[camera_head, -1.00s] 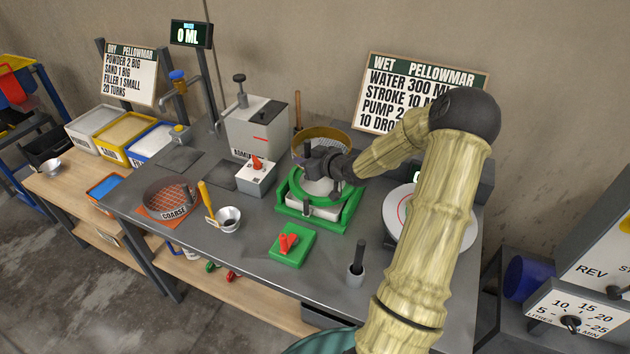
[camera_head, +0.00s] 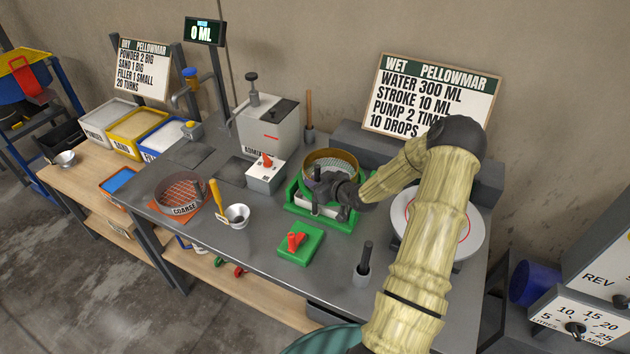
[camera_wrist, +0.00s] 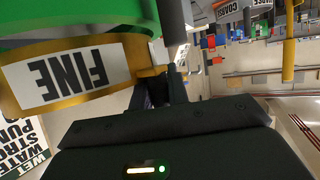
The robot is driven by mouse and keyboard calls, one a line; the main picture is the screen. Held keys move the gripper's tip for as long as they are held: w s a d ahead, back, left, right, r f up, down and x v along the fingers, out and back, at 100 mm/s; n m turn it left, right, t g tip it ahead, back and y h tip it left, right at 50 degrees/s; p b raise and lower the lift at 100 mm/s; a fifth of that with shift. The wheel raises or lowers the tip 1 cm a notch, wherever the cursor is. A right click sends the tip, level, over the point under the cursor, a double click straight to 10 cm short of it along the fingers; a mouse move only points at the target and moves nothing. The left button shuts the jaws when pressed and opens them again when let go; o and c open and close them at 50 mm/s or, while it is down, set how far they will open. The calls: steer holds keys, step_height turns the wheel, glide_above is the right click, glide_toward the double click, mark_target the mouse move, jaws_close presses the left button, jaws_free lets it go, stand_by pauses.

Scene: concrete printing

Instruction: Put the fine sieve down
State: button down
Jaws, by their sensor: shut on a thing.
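The fine sieve (camera_head: 343,157) has a brass-yellow rim and a pale mesh. It is at the green stand (camera_head: 349,225), covering the back part of the stand's ring. My gripper (camera_head: 324,184) is shut on the near side of the sieve. In the wrist view the sieve's yellow wall with its FINE label (camera_wrist: 68,76) lies close beside my gripper, with green of the stand against its edge. I cannot tell whether the sieve rests on the stand or hangs just above it. The gripped part is mostly hidden.
The coarse sieve (camera_head: 185,209) lies on an orange mat at the left. A metal cup (camera_head: 237,216), a green block with a red handle (camera_head: 299,243) and a dark cup (camera_head: 364,274) stand in front. A round white plate (camera_head: 472,226) is at right, behind my arm.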

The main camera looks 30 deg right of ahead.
steer(key=shift+f, duration=0.1)
steer(key=c, duration=1.8)
jaws_free()
steer(key=shift+f, duration=0.1)
steer(key=o, duration=0.5)
steer(key=shift+c, duration=0.2)
steer(key=b+v, duration=0.2)
steer(key=v, duration=1)
